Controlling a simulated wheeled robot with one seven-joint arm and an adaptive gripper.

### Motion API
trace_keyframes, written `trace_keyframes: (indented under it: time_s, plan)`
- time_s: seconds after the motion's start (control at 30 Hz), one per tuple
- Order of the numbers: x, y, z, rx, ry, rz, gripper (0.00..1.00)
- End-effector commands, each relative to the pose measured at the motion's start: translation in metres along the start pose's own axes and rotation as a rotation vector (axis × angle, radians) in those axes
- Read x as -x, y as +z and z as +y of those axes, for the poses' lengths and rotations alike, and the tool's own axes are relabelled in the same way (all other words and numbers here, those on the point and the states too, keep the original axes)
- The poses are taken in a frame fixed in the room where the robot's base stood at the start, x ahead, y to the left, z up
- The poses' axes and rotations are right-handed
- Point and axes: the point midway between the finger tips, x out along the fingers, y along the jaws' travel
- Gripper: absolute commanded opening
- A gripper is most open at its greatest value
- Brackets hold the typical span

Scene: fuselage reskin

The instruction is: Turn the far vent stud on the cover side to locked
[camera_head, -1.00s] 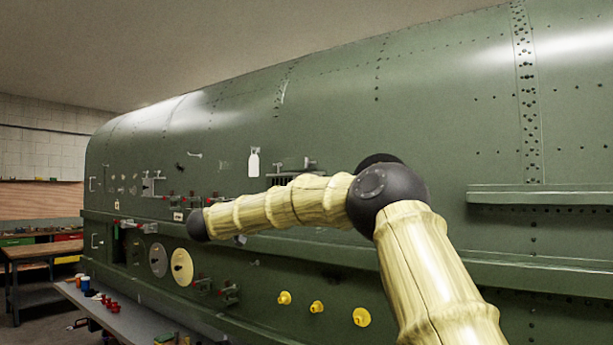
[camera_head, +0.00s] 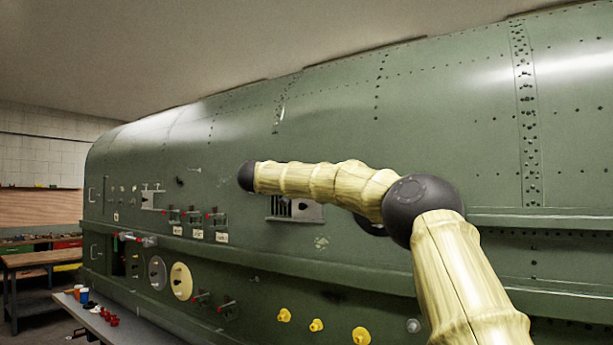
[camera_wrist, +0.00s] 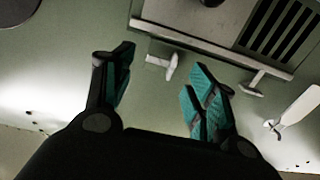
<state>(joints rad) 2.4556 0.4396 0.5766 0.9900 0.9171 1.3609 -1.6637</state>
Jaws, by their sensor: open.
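In the wrist view my gripper (camera_wrist: 160,65) is open and empty, its two teal-padded fingers spread wide. A small pale T-shaped stud (camera_wrist: 167,66) shows between the fingertips, against the green skin; I cannot tell its depth from them. It lies along the vent's edge by the plain plate (camera_wrist: 185,35). A second similar stud (camera_wrist: 255,84) lies along that edge by the dark slats (camera_wrist: 287,32), right of the fingers. Neither stud's lock state is readable. In the head view the vent (camera_head: 283,208) is partly visible below my forearm; its studs and my gripper are hidden.
A white flat part (camera_wrist: 301,104) is fixed to the skin right of the fingers. Red-handled fittings (camera_head: 195,215) with labels sit left of the vent. Yellow knobs (camera_head: 316,325) are below. A long green ledge (camera_head: 510,218) runs right. A workbench (camera_head: 40,258) stands far left.

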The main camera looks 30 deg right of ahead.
Motion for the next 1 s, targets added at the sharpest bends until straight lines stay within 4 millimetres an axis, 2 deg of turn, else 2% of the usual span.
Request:
trace_keyframes:
  time_s: [0.1, 0.23, 0.6, 0.67, 0.87, 1.0]
  plan:
    - [-0.014, -0.002, -0.001, 0.0, 0.0, 0.0, 0.57]
    - [-0.024, -0.001, -0.001, 0.0, -0.001, 0.0, 0.57]
    - [-0.028, 0.0, -0.001, 0.0, -0.001, 0.001, 0.57]
    - [-0.028, 0.0, -0.001, 0.0, -0.001, 0.001, 0.5]
    - [-0.028, 0.0, -0.001, 0.0, -0.001, 0.001, 0.13]
    - [-0.028, 0.0, -0.001, -0.001, -0.001, 0.001, 0.12]
